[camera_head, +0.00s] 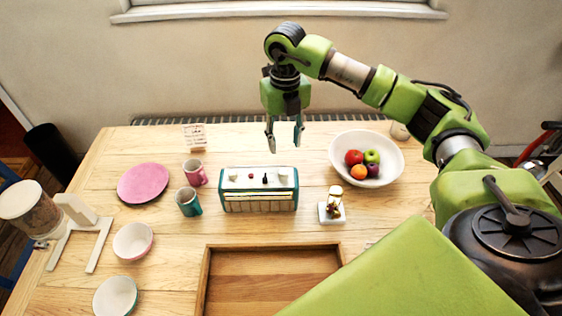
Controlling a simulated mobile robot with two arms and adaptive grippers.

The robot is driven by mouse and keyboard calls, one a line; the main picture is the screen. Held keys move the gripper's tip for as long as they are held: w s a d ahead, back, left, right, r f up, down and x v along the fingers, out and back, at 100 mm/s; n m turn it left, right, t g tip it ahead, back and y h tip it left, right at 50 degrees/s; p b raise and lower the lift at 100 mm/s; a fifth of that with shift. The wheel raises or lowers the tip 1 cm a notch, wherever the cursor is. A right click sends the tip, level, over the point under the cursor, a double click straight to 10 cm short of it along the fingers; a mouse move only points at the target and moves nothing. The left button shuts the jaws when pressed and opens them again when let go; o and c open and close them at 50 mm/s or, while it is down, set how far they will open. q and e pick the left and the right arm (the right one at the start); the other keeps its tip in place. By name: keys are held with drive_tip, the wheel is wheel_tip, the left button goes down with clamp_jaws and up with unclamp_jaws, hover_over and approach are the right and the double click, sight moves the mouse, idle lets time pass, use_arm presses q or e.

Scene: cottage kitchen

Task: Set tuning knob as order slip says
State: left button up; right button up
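A teal and cream radio (259,201) stands on the wooden table. Its top carries several small knobs (265,178), dark and red, too small to read their settings. A small order slip (195,137) stands upright near the table's back edge, left of the radio; its writing is too small to read. My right gripper (285,150) points down above and behind the radio, clear of it. Its two fingers are apart with nothing between them. My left gripper is not in view.
A pink mug (195,172), a teal mug (188,202), a pink plate (143,183) and bowls (132,241) lie left. A fruit bowl (392,168) and small white stand (332,213) are right. A wooden tray (207,262) is in front. A white holder with a jar (75,215) stands far left.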

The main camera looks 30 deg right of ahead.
sight(284, 172)
wheel_tip(284, 172, down, 10)
drive_tip(key=p, duration=0.2)
drive_tip(key=shift+w+p, duration=0.1)
drive_tip(key=shift+p, duration=0.2)
drive_tip(key=shift+f, duration=0.7)
clamp_jaws()
